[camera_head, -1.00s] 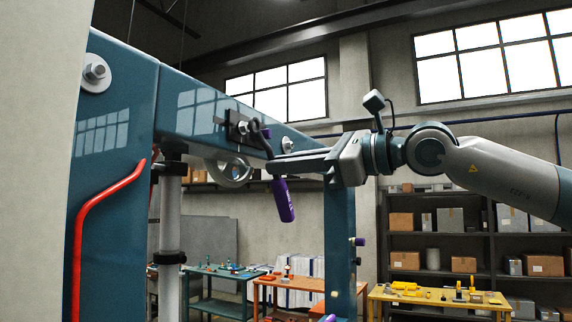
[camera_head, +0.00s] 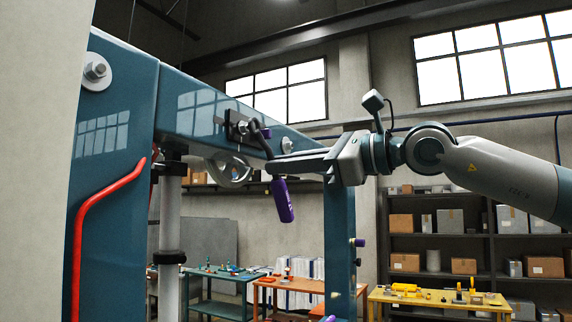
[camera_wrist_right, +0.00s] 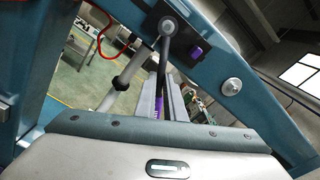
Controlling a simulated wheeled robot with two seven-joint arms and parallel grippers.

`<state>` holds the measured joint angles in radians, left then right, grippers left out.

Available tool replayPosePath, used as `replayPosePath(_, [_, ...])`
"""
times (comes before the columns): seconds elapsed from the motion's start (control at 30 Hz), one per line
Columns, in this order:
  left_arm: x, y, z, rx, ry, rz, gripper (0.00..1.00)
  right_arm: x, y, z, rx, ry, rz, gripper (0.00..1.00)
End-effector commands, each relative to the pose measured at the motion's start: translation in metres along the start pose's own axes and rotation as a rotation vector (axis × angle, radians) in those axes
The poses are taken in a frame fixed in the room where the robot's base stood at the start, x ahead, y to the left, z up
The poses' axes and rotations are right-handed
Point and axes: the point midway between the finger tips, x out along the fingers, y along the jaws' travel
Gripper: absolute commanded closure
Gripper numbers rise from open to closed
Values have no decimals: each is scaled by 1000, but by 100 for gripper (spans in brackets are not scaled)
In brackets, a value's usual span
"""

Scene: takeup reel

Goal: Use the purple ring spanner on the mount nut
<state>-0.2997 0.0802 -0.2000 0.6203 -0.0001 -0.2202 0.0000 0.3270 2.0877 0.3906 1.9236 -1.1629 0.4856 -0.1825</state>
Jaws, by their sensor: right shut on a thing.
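The purple ring spanner (camera_head: 283,201) hangs from my right gripper (camera_head: 274,168), its purple handle down and its dark shank rising to the ring end. My right gripper is shut on the shank. A small purple piece (camera_wrist_right: 196,53) sits on the plate. My left gripper is not in view.
The blue beam (camera_head: 190,105) and upright (camera_head: 341,240) frame the work area. A bolt (camera_head: 287,145) stands on the beam right of the plate. A red bent bar (camera_head: 82,230) is at the left. Tables and shelves stand well behind.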

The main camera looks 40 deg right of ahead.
Motion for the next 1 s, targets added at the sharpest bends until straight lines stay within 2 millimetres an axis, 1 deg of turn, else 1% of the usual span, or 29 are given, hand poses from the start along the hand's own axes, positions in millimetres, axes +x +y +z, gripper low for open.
replayPosePath(0.67, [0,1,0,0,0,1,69,13,0,1,-1,-1,-1,100])
replayPosePath(1.0, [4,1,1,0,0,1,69,8,0,1,0,-3,-1,100])
